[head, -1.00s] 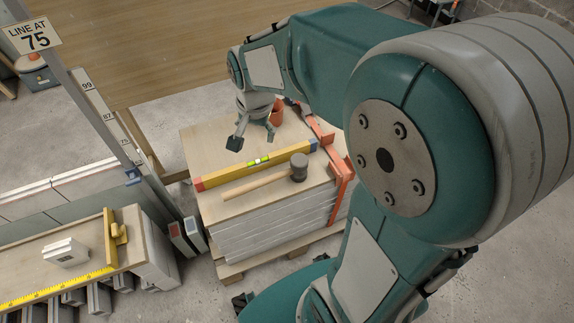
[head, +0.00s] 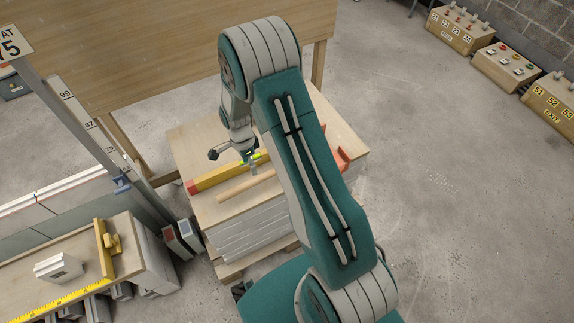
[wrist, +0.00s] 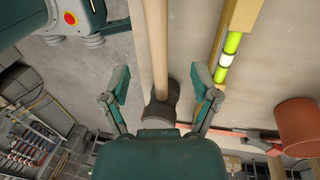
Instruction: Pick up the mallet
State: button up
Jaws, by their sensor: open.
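The mallet has a pale wooden handle (head: 245,187) and a dark head. It lies on the board-topped stack (head: 215,210). In the head view my arm hides the mallet's head. In the wrist view the dark head (wrist: 160,106) shows between the bases of my fingers, with the handle (wrist: 157,45) running up the picture. My gripper (wrist: 160,80) is open, one finger on each side of the mallet, with a gap on both sides. In the head view my gripper (head: 234,157) is over the stack; its height above the mallet is hard to tell.
A yellow spirit level (head: 212,178) lies close beside the mallet, with its green vial (wrist: 226,60) near my right finger. A terracotta pot (wrist: 298,125) and an orange-red bar (wrist: 238,133) are nearby. A wooden table (head: 150,60) stands behind.

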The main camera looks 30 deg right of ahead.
aim_at(255, 181)
jog(key=f, duration=0.2)
jog(key=s+f, duration=0.1)
jog(key=f, duration=0.5)
jog(key=shift+s+d, duration=0.15)
jog(key=shift+s, duration=0.25)
jog(key=shift+c, duration=0.4)
grip_shut()
